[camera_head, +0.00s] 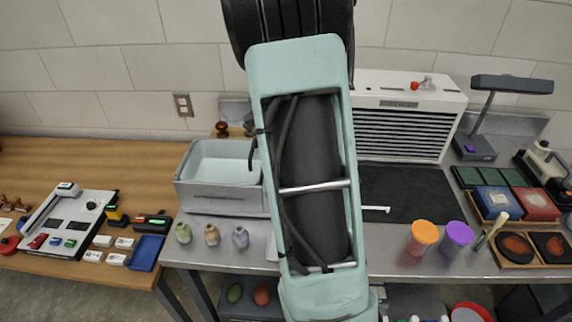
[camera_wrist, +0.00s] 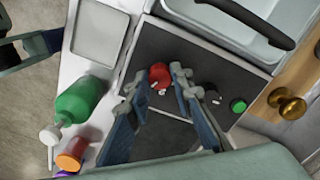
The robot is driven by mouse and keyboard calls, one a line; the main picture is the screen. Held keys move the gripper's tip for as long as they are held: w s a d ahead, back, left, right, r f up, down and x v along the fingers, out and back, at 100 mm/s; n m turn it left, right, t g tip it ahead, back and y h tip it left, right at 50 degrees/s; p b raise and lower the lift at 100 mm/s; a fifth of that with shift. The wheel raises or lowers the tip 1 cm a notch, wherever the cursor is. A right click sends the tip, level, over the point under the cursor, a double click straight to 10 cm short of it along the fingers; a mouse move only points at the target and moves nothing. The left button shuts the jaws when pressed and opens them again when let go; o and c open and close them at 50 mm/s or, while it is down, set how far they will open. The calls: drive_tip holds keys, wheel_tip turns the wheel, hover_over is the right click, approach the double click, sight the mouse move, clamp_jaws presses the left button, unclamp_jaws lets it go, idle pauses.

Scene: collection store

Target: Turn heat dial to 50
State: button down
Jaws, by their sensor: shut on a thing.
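A red dial (camera_wrist: 160,76) with a small white mark on it sits on a dark control panel (camera_wrist: 198,56) in the wrist view. My gripper (camera_wrist: 155,82) has one finger on each side of the red dial and is shut on it. I cannot read the dial's setting or any scale. A black knob (camera_wrist: 212,95) with a white mark and a green button (camera_wrist: 238,105) are on the same panel, to the right of my fingers. In the head view my arm hides the dial and the gripper.
A pale basin (camera_wrist: 232,28) lies beyond the panel. A green bottle (camera_wrist: 79,100) and an orange-lidded jar (camera_wrist: 74,153) are at left. A brass knob (camera_wrist: 290,106) is at right. In the head view, small vases (camera_head: 212,234) line the bench's front edge.

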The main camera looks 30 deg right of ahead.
idle(0.5)
drive_tip(key=c, duration=1.7)
unclamp_jaws()
drive_tip(key=shift+r, duration=0.15)
wheel_tip(320, 180, up, 12)
drive_tip(key=shift+f, duration=0.1)
